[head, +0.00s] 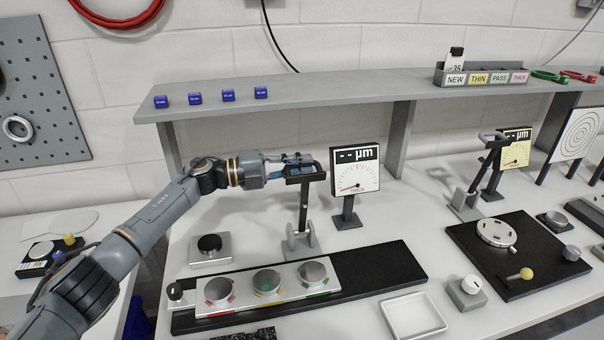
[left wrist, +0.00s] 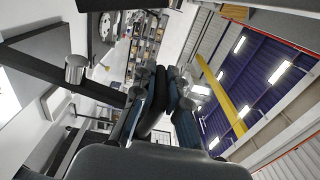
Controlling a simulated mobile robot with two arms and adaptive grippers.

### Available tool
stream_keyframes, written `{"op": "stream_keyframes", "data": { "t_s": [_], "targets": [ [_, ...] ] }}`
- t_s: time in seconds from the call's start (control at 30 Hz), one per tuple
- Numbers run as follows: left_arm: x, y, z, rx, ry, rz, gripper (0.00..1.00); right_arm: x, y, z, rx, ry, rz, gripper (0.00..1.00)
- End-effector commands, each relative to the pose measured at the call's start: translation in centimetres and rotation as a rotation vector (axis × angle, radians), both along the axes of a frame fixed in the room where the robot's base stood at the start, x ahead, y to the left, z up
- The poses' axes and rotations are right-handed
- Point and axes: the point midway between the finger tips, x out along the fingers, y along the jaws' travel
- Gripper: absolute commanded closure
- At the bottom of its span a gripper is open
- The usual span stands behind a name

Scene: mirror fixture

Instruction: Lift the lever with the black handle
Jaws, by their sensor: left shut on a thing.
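The lever has a grey forked base (head: 301,240), a dark shaft (head: 303,207) and a black handle (head: 307,176) across its top. It stands nearly upright on the white table, just left of a gauge. My left gripper (head: 298,163) reaches in from the left at the height of the handle and is shut on it, hiding part of it. In the left wrist view, the fingers (left wrist: 160,105) close around the dark handle bar (left wrist: 155,112). My right gripper is not in view.
The µm gauge (head: 355,172) stands close right of the handle. A grey shelf (head: 340,92) runs behind, above the gripper. In front lies a black rail (head: 385,268) with a plate of several round discs (head: 266,281). A second lever (head: 484,170) stands farther right.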

Motion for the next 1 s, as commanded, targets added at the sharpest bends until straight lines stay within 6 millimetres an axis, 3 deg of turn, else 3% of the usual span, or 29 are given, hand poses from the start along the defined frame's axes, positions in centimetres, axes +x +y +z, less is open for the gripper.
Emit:
{"op": "stream_keyframes", "data": {
  "t_s": [0.63, 0.67, 0.77, 1.0],
  "targets": [
    [0.64, 0.28, -0.04, -0.013, 0.048, 0.003, 1.00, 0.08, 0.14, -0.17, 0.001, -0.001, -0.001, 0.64],
    [0.66, 0.30, -0.03, -0.014, 0.048, 0.003, 0.83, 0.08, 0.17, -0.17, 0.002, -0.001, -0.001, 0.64],
    [0.65, 0.28, -0.02, -0.014, 0.048, 0.003, 0.64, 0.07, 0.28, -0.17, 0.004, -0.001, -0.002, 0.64],
    [0.55, 0.18, -0.09, -0.014, 0.048, 0.000, 0.64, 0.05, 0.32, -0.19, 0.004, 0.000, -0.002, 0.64]
  ]
}}
